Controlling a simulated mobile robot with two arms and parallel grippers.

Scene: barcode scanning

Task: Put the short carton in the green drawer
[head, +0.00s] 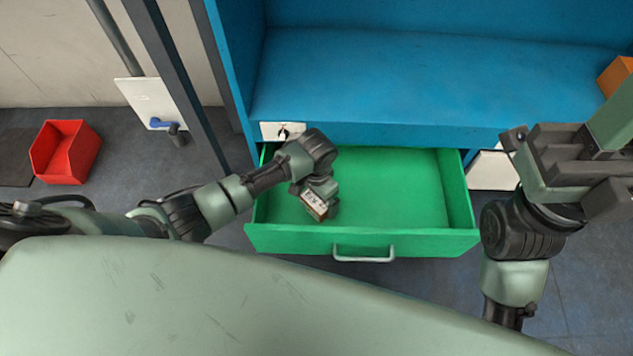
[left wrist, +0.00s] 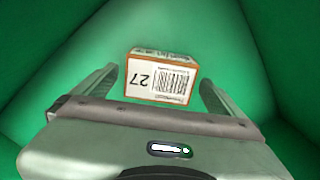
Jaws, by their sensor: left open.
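The short carton (left wrist: 160,80), a small box with a white label, a barcode and the number 27, lies inside the green drawer (head: 405,190). It also shows in the head view (head: 315,204). My left gripper (left wrist: 157,88) is open, with one finger on each side of the carton and a gap to each. In the head view, my left gripper (head: 322,207) is low inside the drawer's left part. The drawer is pulled out, with a metal handle on its front. My right gripper (head: 575,165) is at the right edge; its fingertips are not clear.
A blue cabinet shelf (head: 400,80) is above the drawer, with an orange box (head: 616,76) at its right end. A red bin (head: 64,151) stands on the floor at left. A scanner-like blue and black device (head: 168,127) is by a white panel. The drawer's right part is empty.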

